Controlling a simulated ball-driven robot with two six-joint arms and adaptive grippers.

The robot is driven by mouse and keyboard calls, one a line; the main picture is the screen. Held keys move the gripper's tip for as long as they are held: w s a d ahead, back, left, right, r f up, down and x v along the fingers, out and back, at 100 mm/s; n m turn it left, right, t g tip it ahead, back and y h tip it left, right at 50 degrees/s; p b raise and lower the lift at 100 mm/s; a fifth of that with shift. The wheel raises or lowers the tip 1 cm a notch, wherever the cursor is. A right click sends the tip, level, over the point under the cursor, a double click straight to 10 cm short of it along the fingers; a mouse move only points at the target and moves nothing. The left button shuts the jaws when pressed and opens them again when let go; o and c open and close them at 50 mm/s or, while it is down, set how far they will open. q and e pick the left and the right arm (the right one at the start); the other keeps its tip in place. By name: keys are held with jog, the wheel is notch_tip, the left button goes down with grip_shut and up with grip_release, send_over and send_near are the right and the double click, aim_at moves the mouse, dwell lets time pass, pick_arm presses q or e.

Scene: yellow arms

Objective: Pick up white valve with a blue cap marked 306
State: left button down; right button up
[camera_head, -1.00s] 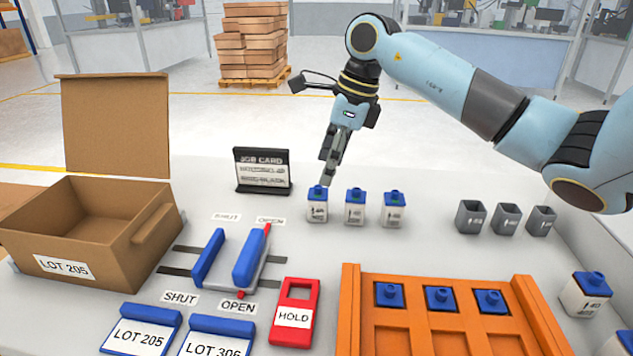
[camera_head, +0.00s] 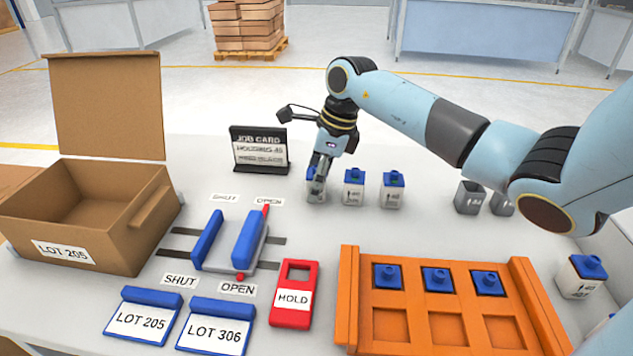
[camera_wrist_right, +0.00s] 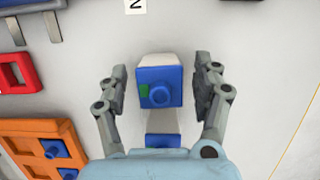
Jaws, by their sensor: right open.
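Several white valves with blue caps stand in view, and their printed numbers are too small to read. In the row at the back are a left valve (camera_head: 315,197), a middle valve (camera_head: 353,188) and a right valve (camera_head: 392,190). My right gripper (camera_head: 319,176) is open and low over the left valve, partly hiding it. In the right wrist view, the blue cap with a green patch (camera_wrist_right: 159,87) lies between the two open fingers (camera_wrist_right: 160,92), with a gap on each side. Another blue cap (camera_wrist_right: 163,140) shows just below it. My left gripper is not in view.
An orange rack (camera_head: 349,300) holds several blue-capped parts. A cardboard box (camera_head: 150,240), a red HOLD frame (camera_head: 293,318), a blue slide fixture (camera_head: 246,238) and a job card stand (camera_head: 260,165) are left of it. Grey cups (camera_head: 469,197) and another valve (camera_head: 582,276) are at right.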

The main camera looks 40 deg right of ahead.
jog(key=shift+f, duration=0.1)
jog(key=shift+c, duration=0.3)
jog(key=c, duration=1.3)
